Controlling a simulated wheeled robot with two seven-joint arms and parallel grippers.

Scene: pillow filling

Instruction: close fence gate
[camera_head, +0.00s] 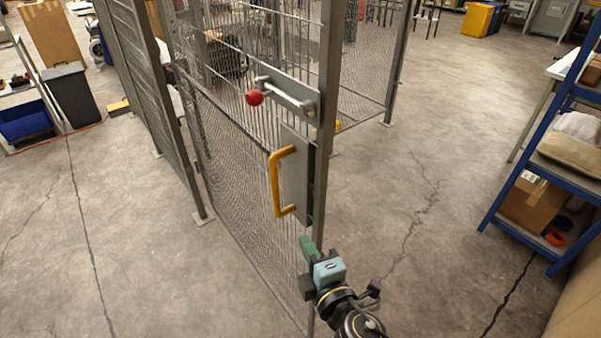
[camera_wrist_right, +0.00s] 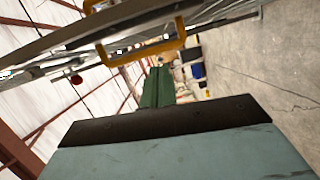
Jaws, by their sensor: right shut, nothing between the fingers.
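The fence gate (camera_head: 240,175) is a grey mesh panel in a metal frame, in the middle of the head view. It carries a yellow handle (camera_head: 275,185) on a grey plate, and above that a latch bar (camera_head: 290,98) with a red knob (camera_head: 255,97). My right gripper (camera_head: 307,243) is shut and empty, just below the yellow handle and close to the gate's edge post. In the right wrist view the green fingers (camera_wrist_right: 157,88) are together, and the yellow handle (camera_wrist_right: 145,50) shows beyond them, apparently apart. My left gripper is not in view.
A blue shelf rack (camera_head: 545,150) with a cardboard box (camera_head: 535,200) and sacks stands at the right. A dark bin (camera_head: 70,95) and a blue crate (camera_head: 25,122) are at the left. The concrete floor (camera_head: 430,200) between gate and rack is clear.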

